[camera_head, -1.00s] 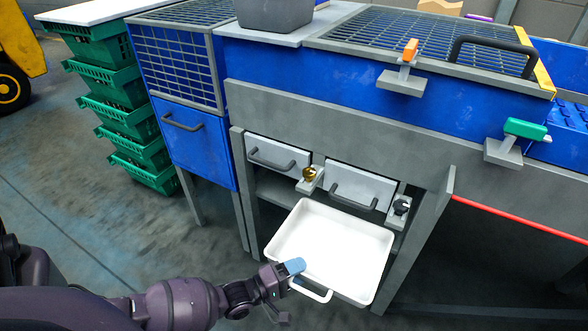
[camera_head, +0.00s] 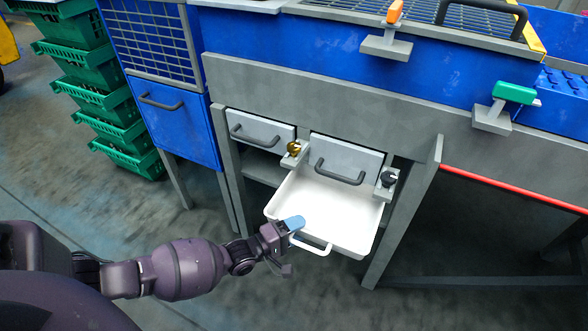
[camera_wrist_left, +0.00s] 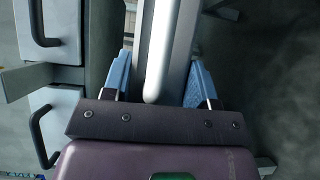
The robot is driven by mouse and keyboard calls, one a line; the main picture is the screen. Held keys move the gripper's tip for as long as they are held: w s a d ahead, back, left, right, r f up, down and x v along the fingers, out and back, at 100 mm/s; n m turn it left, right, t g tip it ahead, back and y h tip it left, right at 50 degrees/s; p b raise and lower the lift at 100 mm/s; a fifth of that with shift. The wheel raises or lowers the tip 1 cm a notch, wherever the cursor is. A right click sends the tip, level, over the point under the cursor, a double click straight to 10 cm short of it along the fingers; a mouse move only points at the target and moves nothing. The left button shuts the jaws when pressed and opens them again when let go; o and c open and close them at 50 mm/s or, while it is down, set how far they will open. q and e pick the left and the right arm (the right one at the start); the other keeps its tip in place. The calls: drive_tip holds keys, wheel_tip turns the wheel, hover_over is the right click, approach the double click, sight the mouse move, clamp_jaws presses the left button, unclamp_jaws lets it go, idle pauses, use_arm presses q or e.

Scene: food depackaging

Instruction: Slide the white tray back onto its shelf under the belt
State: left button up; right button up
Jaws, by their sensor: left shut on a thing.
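The white tray (camera_head: 325,212) shows in the head view, level and partly inside the shelf opening under the belt. Its back part lies below the drawer fronts and its front part sticks out. My left gripper (camera_head: 292,226) is shut on the tray's handle at the front left corner. In the left wrist view, the blue fingers (camera_wrist_left: 157,82) lie on both sides of a pale bar. The right gripper is in neither view.
Two grey drawers (camera_head: 258,130) with dark handles sit above the tray. A brass knob (camera_head: 294,149) and a black knob (camera_head: 389,179) are on brackets near the opening. A grey leg (camera_head: 402,213) stands right of the tray. Green crates (camera_head: 109,104) are stacked at the left.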

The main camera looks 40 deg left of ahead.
sight(313, 203)
use_arm(q)
drive_tip(key=shift+w+a+b, duration=0.2)
drive_tip(key=shift+w+b, duration=0.05)
drive_tip(key=shift+w, duration=0.45)
drive_tip(key=shift+w+a+b, duration=0.15)
drive_tip(key=shift+w+b, duration=0.05)
drive_tip(key=shift+w, duration=0.45)
drive_tip(key=shift+w+a, duration=0.1)
drive_tip(key=shift+w, duration=0.5)
drive_tip(key=shift+w+a, duration=0.3)
drive_tip(key=shift+w, duration=0.9)
drive_tip(key=shift+w+a, duration=0.25)
drive_tip(key=shift+w, duration=1)
drive_tip(key=shift+w+a, duration=0.3)
drive_tip(key=shift+w, duration=0.9)
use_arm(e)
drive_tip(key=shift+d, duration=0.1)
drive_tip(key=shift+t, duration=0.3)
use_arm(q)
drive_tip(key=shift+s+f, duration=0.15)
drive_tip(key=shift+f, duration=0.25)
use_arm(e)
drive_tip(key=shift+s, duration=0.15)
